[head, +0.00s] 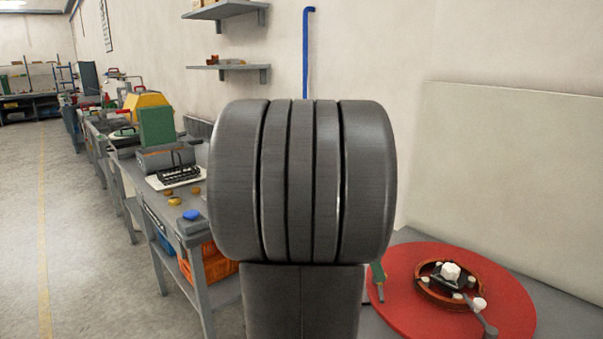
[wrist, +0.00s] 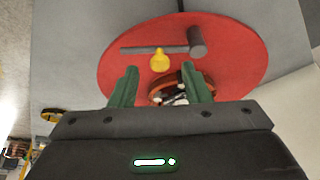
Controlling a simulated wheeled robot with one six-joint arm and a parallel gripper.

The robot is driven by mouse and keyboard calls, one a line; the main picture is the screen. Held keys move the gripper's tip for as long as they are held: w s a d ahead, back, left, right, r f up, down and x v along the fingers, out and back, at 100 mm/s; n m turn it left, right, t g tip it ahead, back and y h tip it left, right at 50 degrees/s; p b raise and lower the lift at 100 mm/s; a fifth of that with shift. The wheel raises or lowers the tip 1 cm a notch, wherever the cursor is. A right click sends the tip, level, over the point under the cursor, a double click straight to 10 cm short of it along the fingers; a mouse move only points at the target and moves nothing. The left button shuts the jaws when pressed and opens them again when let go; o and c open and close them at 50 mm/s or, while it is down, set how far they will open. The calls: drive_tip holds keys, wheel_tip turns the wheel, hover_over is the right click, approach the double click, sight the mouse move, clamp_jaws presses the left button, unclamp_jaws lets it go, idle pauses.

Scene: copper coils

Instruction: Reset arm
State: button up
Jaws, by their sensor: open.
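My gripper (wrist: 160,70) shows in the wrist view with its two green fingers spread apart and nothing seen held between them. It points at a red round plate (wrist: 115,68). A copper-brown ring (wrist: 158,93) with pale knobs inside lies on the plate, partly hidden behind my fingers and gripper body. In the head view the same ring (head: 425,293) sits on the red plate (head: 405,262) at the lower right. There, my own arm fills the middle and hides most of my gripper; only a green finger shows beside the plate's left part.
A yellow piece (wrist: 160,60), a grey cylinder (wrist: 196,42) and a flat bar (wrist: 150,49) lie on the plate. A grey workbench (head: 190,218) with a blue knob (head: 191,214) stands left of my arm. Orange bins sit beneath it. Open floor (head: 95,260) lies at left.

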drive_tip(key=shift+x, duration=0.9)
drive_tip(key=shift+r, duration=0.1)
